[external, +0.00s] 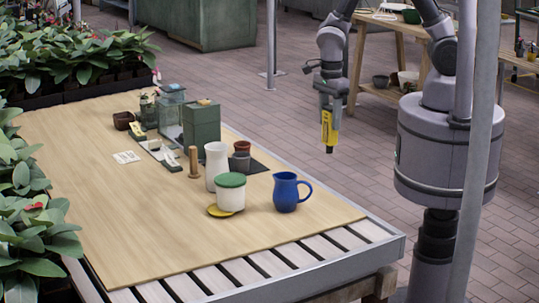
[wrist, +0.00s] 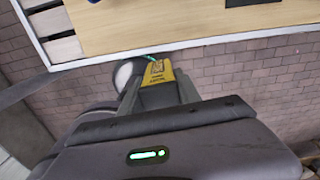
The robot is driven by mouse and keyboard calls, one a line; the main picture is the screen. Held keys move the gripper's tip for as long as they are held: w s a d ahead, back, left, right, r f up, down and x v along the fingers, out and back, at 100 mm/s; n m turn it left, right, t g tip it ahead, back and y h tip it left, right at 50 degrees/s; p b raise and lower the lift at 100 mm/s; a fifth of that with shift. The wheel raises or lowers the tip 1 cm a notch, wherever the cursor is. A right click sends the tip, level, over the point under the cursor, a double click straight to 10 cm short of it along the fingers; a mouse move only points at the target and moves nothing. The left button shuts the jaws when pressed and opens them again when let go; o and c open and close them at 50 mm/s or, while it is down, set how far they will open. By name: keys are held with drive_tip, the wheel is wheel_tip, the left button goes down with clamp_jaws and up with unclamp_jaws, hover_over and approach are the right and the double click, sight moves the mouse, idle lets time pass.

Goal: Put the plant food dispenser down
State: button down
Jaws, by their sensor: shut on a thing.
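My gripper (external: 329,148) hangs in the air, pointing down, to the right of the table and clear of it. It carries a yellow label and has a dark tip in the external view. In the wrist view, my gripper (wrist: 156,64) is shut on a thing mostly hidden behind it. A pale rounded edge (wrist: 124,74) with a teal bit shows there beside the jaws. I take it to be part of the held plant food dispenser, but its full shape cannot be told. The wooden table (external: 120,220) also shows at the top of the wrist view (wrist: 150,22).
A blue jug (external: 287,193), a white jar with a green lid (external: 230,195), a white vase (external: 216,165) and a green canister (external: 201,125) stand on the table. Leafy plants (external: 75,55) line its left side. The table's front left is bare.

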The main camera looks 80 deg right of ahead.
sight(331, 132)
drive_tip(key=shift+s+d+m, duration=0.25)
drive_tip(key=shift+d+m, duration=0.25)
drive_tip(key=shift+d, duration=0.15)
wheel_tip(331, 132, down, 5)
drive_tip(key=shift+w+a+r, duration=0.1)
drive_tip(key=w+a+f+b, duration=0.1)
drive_tip(key=w+f, duration=0.1)
drive_tip(key=w, duration=0.6)
drive_tip(key=w+f+b, duration=0.1)
drive_tip(key=w+f, duration=0.2)
drive_tip(key=w, duration=0.5)
drive_tip(key=shift+a+f, duration=0.15)
drive_tip(key=shift+a, duration=0.25)
drive_tip(key=shift+s+b, duration=0.1)
drive_tip(key=shift+b, duration=0.2)
drive_tip(key=shift+f, duration=0.15)
drive_tip(key=c, duration=0.9)
unclamp_jaws()
drive_tip(key=shift+o, duration=0.2)
